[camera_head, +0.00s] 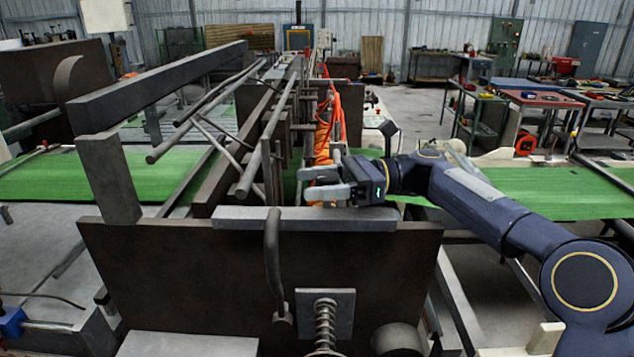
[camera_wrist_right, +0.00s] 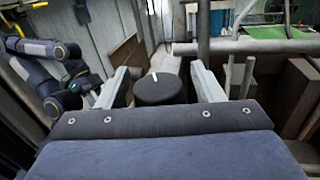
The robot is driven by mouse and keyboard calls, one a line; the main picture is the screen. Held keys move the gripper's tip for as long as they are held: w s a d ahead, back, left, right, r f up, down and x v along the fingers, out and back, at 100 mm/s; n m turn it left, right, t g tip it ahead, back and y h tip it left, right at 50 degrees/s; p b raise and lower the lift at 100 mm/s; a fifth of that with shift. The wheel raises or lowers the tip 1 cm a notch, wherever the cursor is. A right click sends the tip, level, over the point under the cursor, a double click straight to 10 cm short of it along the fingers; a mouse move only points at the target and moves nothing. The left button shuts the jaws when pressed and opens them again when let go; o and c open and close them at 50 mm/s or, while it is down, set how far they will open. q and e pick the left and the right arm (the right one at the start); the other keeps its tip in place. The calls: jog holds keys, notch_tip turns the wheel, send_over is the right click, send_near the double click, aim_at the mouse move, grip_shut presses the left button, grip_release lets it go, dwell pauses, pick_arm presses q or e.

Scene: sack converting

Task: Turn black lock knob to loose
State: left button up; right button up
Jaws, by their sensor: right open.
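The black lock knob (camera_wrist_right: 158,92) shows in the right wrist view as a round dark disc with a short white mark on its top edge. My right gripper (camera_wrist_right: 159,69) is open, with one pale finger on each side of the knob. A gap shows between the knob and each finger, so it does not look gripped. In the head view, my right gripper (camera_head: 307,183) reaches in from the right, just beyond the grey bar on the machine's front plate. I cannot make out the knob there. My left gripper is not seen in the head view.
The dark front plate (camera_head: 180,270) carries a curved handle (camera_head: 272,255) and a spring-loaded screw (camera_head: 325,325). Rails and rods run back along the machine's left side. Orange hoses (camera_head: 323,130) hang behind my right gripper. A green belt (camera_head: 520,193) crosses behind the arm.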

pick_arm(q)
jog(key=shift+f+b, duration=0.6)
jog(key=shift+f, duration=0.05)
pick_arm(e)
jog(key=v, duration=0.8)
